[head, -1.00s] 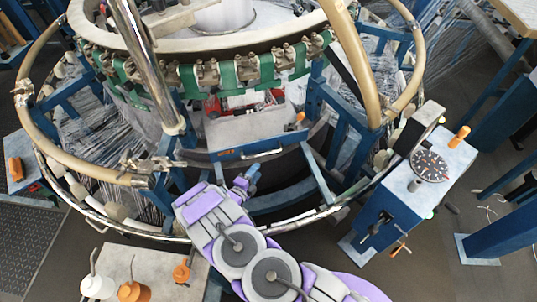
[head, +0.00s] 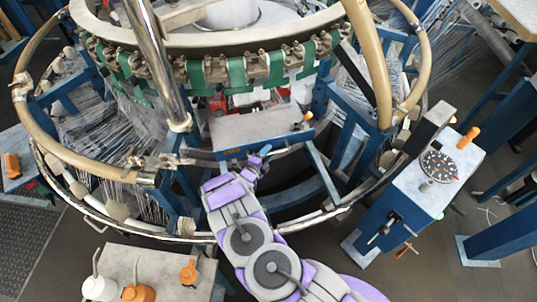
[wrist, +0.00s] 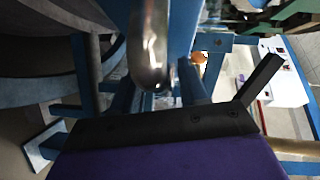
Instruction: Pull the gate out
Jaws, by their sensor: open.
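The gate is a blue panel (head: 291,142) at the front middle of the loom, below the green straps, in the head view. An orange knob (head: 308,116) sits near its right end, and a similar knob (wrist: 198,57) shows in the wrist view. My gripper (head: 259,156) is open at the gate's front and covers part of it. In the wrist view a rounded metal bar (wrist: 149,45), seemingly the gate's handle, stands close in front of the gripper against a blue surface. One black finger shows on the right. I cannot tell whether the bar is touched.
A blue cabinet with a dial (head: 438,166) stands at the right. A grey table (head: 150,262) with bottles is at the lower left. Dark floor lies between.

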